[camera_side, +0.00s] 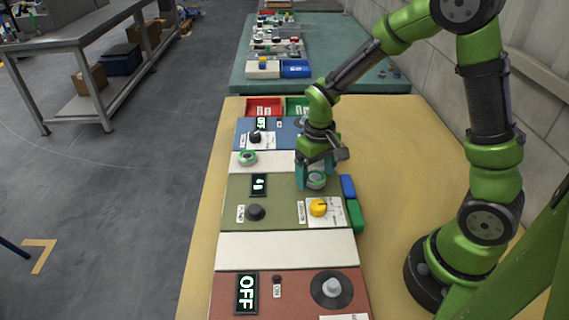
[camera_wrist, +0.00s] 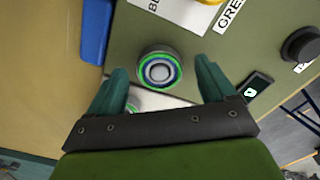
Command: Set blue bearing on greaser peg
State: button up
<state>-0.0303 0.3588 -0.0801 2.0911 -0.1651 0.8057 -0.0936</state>
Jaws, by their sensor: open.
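A round bearing with a grey rim and green and blue rings (camera_wrist: 158,70) is on the green panel (camera_side: 284,189). It also shows in the side view, below my gripper (camera_side: 316,176). My gripper is open and points down, with its teal fingers on either side of this bearing. In the wrist view, gaps show between both fingers and the bearing. I cannot tell whether a peg runs through it. Part of another round, greenish piece (camera_wrist: 133,108) shows near the left finger. A label starting "GRE" (camera_wrist: 229,14) is on the green panel.
A green-ringed round piece (camera_side: 247,157) lies on the white strip left of my gripper. A yellow knob (camera_side: 318,207) and a black knob (camera_side: 256,212) stand on the green panel. Blue (camera_side: 348,187) and green (camera_side: 355,217) blocks line its right side. Red and green bins (camera_side: 264,107) are behind.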

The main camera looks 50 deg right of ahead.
notch_tip(320, 180, up, 17)
dwell(0.6)
notch_tip(320, 180, up, 7)
dwell(0.8)
jog(key=shift+f, duration=0.1)
dwell(0.4)
jog(key=s+a+f+m+t+y, duration=0.1)
jog(key=s+a+f+t, duration=0.1)
jog(key=s, duration=0.4)
jog(key=s+a+f+t+y, duration=0.1)
jog(key=s+a+f+t, duration=0.1)
jog(key=s+t, duration=0.3)
jog(key=shift+s+a+m, duration=0.35)
jog(key=shift+s+m, duration=0.05)
